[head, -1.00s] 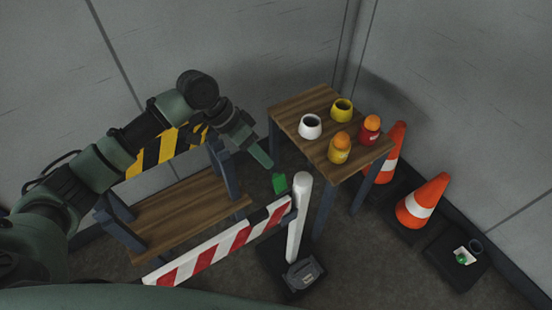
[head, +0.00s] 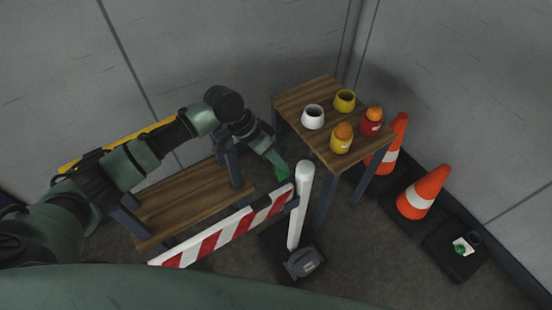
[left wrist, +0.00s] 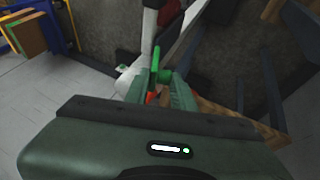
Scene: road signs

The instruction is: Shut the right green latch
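The green latch (head: 283,174) stands up at the right end of the red-and-white striped barrier board (head: 228,232), next to the white post (head: 300,205). In the left wrist view the bright green latch (left wrist: 156,63) shows upright just beyond and between my fingertips. My left gripper (head: 279,165) is at the latch in the head view, partly covering it. Its two fingers are apart in the left wrist view (left wrist: 158,88); I cannot tell whether either touches the latch. My right gripper is in neither view.
A wooden bench (head: 190,203) lies behind the board, under my left arm. A wooden table (head: 310,95) with two cups and two orange-topped jars stands behind the post. Orange cones (head: 423,192) stand at right. A dark pad (head: 455,262) holds a small green item.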

